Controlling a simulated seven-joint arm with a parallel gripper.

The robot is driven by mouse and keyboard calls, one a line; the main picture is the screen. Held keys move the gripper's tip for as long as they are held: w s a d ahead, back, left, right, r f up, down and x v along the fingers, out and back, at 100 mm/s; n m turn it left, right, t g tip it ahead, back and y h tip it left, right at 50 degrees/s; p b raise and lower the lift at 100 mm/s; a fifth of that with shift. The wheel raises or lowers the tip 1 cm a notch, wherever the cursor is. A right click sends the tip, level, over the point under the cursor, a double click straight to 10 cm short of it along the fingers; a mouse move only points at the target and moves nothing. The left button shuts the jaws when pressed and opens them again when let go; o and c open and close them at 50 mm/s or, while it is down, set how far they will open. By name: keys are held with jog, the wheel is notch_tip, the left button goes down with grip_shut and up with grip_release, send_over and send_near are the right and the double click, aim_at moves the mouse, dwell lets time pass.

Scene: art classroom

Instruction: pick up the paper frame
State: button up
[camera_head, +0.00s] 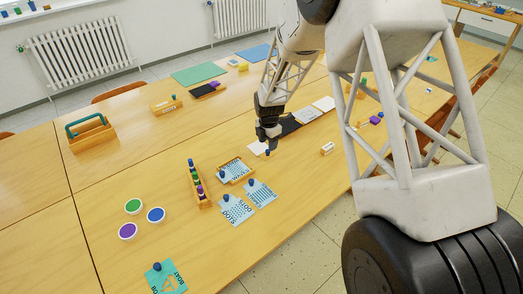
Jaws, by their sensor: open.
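A small wooden frame (244,178) with pale blue printed paper inside and a blue knob on it lies on the table. It looks like the paper frame, though I cannot be sure. My gripper (267,148) points down near the table to the upper right of this frame, apart from it. It is open, and its dark fingers are small in view. A white paper piece (256,149) and a small blue knob (267,153) are right by the fingertips; I cannot tell whether the fingers touch them.
Printed cards (236,211) with blue knobs lie just below the frame. A wooden rack (197,184) with several coloured pegs stands left of it. Paint cups (128,231) and a wooden caddy (89,133) are farther left. Dark and white sheets (305,115) lie beyond my gripper.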

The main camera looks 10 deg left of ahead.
jog(key=shift+f, duration=2.6)
jog(key=shift+c, duration=0.4)
grip_shut()
jog(key=shift+r, duration=0.1)
jog(key=shift+w+r, duration=0.1)
jog(key=shift+r, duration=0.65)
notch_tip(320, 180, up, 2)
jog(key=shift+r, duration=0.1)
jog(key=s+d, duration=0.1)
jog(key=s, duration=0.4)
jog(key=s+d, duration=0.2)
jog(key=s, duration=0.3)
jog(key=s+d+r, duration=0.1)
jog(key=s, duration=0.4)
jog(key=shift+s+d+r, duration=0.1)
jog(key=shift+s+d, duration=0.1)
jog(key=shift+d, duration=0.2)
